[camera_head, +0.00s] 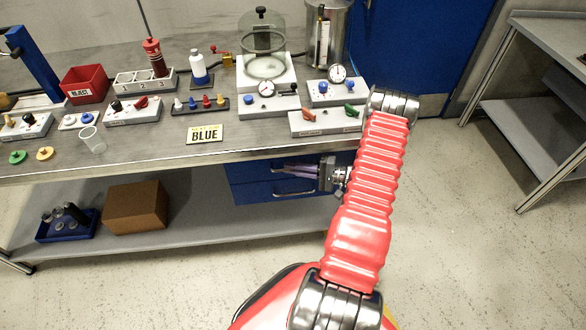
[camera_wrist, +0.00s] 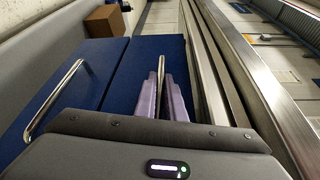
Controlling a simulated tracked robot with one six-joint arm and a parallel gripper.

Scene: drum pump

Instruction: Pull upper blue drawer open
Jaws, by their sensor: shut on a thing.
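The upper blue drawer (camera_head: 243,171) is under the bench top, above a lower blue drawer (camera_head: 250,192). The upper drawer front also shows in the wrist view (camera_wrist: 142,50), where it looks about level with the lower front. My gripper (camera_head: 288,170) comes in from the right in the head view. In the wrist view its two pale purple fingers (camera_wrist: 160,85) are shut on the upper drawer's metal handle (camera_wrist: 161,68), which runs between them. The lower drawer's handle (camera_wrist: 55,98) is free, to the left. In the head view my gripper partly hides the upper handle.
The bench top (camera_head: 130,160) overhangs close above my gripper. It carries a BLUE sign (camera_head: 205,133), valves, gauges and a red bin (camera_head: 85,84). A cardboard box (camera_head: 136,207) and a blue tray (camera_head: 67,224) are on the lower shelf. The floor in front is clear.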

